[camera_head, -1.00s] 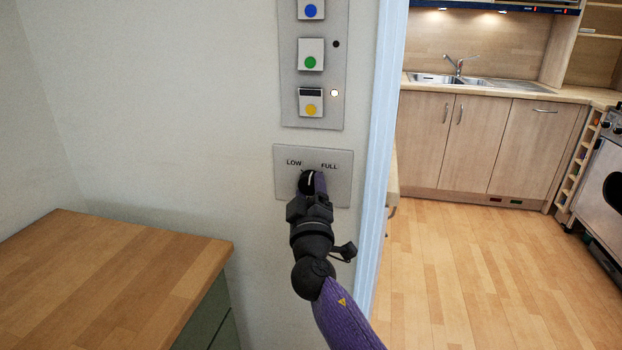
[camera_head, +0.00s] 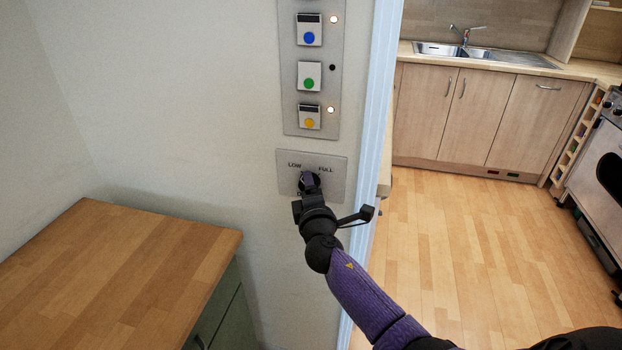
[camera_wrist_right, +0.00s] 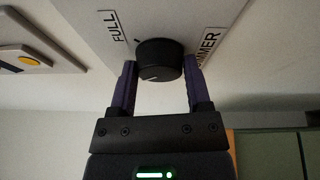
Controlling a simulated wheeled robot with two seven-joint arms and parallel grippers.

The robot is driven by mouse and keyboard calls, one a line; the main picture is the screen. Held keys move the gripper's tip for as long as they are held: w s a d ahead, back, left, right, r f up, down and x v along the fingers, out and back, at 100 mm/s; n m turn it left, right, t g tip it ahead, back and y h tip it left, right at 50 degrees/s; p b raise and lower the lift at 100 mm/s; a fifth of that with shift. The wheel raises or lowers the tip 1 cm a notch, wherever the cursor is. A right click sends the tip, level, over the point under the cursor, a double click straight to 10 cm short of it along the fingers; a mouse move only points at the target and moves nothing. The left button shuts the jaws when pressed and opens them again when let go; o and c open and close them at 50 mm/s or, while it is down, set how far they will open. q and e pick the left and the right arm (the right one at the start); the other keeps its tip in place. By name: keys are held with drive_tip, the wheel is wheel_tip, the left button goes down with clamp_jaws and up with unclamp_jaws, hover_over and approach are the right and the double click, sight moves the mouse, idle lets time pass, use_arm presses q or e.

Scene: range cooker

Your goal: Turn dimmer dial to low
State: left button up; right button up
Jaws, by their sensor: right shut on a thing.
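The dimmer dial (camera_wrist_right: 160,57) is a round black knob on a grey wall plate (camera_head: 336,174). In the head view the plate reads LOW on its left and FULL on its right, and my right gripper mostly hides the dial. In the right wrist view the FULL label and part of the DIMMER label show beside the knob. My right gripper (camera_wrist_right: 160,72) has one purple finger on each side of the knob and is shut on it. It also shows at the plate in the head view (camera_head: 309,181). A small pale mark shows on the knob. My left gripper is out of view.
A switch panel (camera_head: 309,128) with blue, green and yellow dots is above the plate. A wooden-topped cabinet (camera_head: 120,265) stands at the lower left. A pale blue door frame (camera_head: 379,100) is close on the right, with open floor (camera_head: 460,270) beyond it.

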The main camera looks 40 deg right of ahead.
drive_tip(key=shift+n+p, duration=0.5)
drive_tip(key=shift+g, duration=0.3)
drive_tip(key=o, duration=1.3)
